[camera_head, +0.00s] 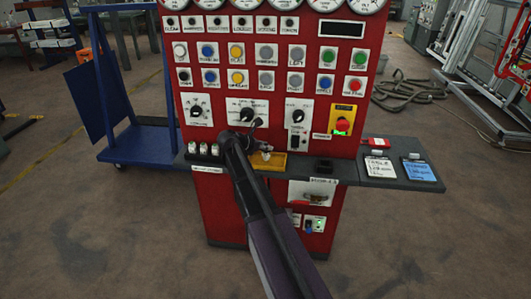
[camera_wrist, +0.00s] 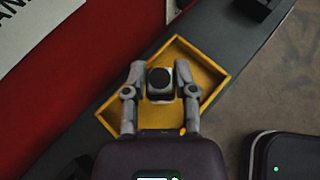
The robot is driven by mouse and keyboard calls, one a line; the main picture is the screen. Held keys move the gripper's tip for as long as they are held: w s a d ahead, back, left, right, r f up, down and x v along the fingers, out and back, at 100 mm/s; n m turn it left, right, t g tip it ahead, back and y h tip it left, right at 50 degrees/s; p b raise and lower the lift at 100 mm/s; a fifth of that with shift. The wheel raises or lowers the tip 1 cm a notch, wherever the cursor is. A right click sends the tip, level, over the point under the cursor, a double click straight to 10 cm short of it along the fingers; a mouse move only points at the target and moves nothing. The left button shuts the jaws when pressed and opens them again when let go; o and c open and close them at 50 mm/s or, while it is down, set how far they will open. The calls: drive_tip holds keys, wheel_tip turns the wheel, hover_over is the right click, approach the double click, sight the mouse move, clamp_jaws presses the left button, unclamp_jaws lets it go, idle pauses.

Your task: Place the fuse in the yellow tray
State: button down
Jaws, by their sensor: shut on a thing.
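The fuse (camera_wrist: 160,82) is a small piece with a black end and a white body, seen from its end in the wrist view. My gripper (camera_wrist: 160,88) is shut on it, one finger on each side. The yellow tray (camera_wrist: 218,93) lies behind the fuse and fingers in the wrist view, so the fuse shows over the tray's inside. I cannot tell how high the fuse is above the tray floor. In the head view the yellow tray (camera_head: 275,167) sits on the panel's ledge, partly hidden by my arm and gripper (camera_head: 256,153).
A red control panel (camera_head: 219,118) with buttons, knobs and gauges rises behind the ledge. Several white-bodied pieces (camera_head: 203,149) stand on the ledge left of my arm. A side shelf (camera_head: 398,183) at right holds two cards. A blue cart (camera_head: 147,140) stands at left.

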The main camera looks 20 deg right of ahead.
drive_tip(key=shift+f, duration=0.4)
drive_tip(key=shift+f+b, duration=0.2)
drive_tip(key=shift+b, duration=0.15)
drive_tip(key=shift+c, duration=2.1)
unclamp_jaws()
drive_tip(key=shift+r, duration=0.25)
drive_tip(key=shift+a+r+p, duration=0.15)
drive_tip(key=shift+a+p, duration=0.05)
drive_tip(key=shift+p, duration=0.2)
drive_tip(key=p+v, duration=0.5)
drive_tip(key=v, duration=0.6)
drive_tip(key=shift+a, duration=0.25)
